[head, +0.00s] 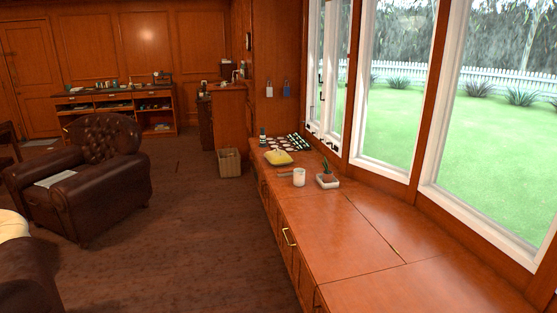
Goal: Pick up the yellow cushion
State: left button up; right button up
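A pale yellow, rounded, soft-looking thing (12,224), which looks like a cushion, rests on a brown leather seat (25,280) at the lower left. The left picture edge cuts it off, so only part of it shows. A smaller flat yellow thing (278,157) lies on the wooden window counter; it is too small to tell whether it is a cushion or a dish. Neither of my grippers is in view.
A brown leather armchair (84,180) with a paper on its arm stands at left. A wooden bin (230,163) stands by the counter (335,230). The counter holds a white mug (299,177) and a potted plant (327,180). Brown floor (190,235) between is clear.

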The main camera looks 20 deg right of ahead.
aim_at(277, 158)
jog(key=i, duration=6.55)
jog(key=i+z, duration=0.2)
jog(key=i, duration=0.35)
jog(key=i+j+z, duration=0.2)
jog(key=i, duration=0.3)
jog(key=i+j+z, duration=0.2)
jog(key=i, duration=0.35)
jog(key=z, duration=2.35)
